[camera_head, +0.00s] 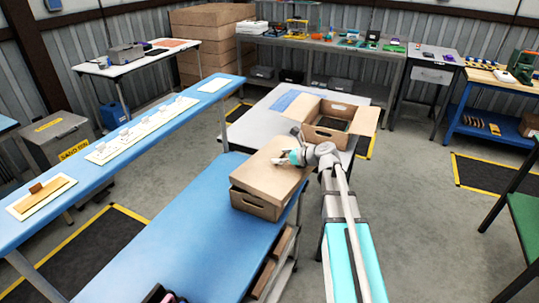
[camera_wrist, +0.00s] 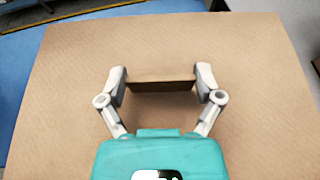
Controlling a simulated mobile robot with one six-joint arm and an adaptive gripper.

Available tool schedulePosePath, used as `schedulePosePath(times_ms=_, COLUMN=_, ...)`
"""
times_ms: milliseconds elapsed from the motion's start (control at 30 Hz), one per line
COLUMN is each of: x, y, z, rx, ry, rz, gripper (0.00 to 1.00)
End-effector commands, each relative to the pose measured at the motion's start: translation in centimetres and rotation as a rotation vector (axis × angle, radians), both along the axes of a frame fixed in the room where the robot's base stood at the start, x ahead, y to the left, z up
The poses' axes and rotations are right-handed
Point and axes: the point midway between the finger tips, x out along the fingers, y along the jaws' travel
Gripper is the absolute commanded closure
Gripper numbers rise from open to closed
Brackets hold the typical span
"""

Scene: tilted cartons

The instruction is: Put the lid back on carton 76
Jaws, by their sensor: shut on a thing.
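A brown cardboard lid (camera_head: 262,172) lies over a brown carton (camera_head: 252,207) with a hand hole, at the right edge of the blue bench. The lid sits over the carton's top; I cannot tell whether it is fully seated or slightly above it. My gripper (camera_head: 292,158) is over the lid's far right part. In the wrist view, the lid (camera_wrist: 80,110) fills most of the picture, and my gripper (camera_wrist: 162,82) is shut on its raised handle (camera_wrist: 160,86), one finger at each end. No carton number is readable.
An open carton (camera_head: 326,137) with flaps spread stands on a grey table beyond my gripper. A narrow blue counter (camera_head: 165,120) with white cards runs along the left.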

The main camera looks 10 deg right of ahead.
Motion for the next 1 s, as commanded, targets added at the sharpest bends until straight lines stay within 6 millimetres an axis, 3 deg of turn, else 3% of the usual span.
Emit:
schedulePosePath(times_ms=33, x=1.8, y=0.5, z=-0.5, rx=0.001, ry=-0.001, rz=0.029, gripper=0.73)
schedulePosePath(times_ms=100, x=3.0, y=1.1, z=-0.8, rx=0.0, ry=-0.001, rz=0.068, gripper=0.73)
schedulePosePath(times_ms=300, x=4.9, y=2.6, z=-1.1, rx=0.002, ry=-0.004, rz=0.141, gripper=0.73)
schedulePosePath(times_ms=1000, x=5.0, y=3.0, z=-1.5, rx=0.003, ry=-0.005, rz=0.154, gripper=0.73)
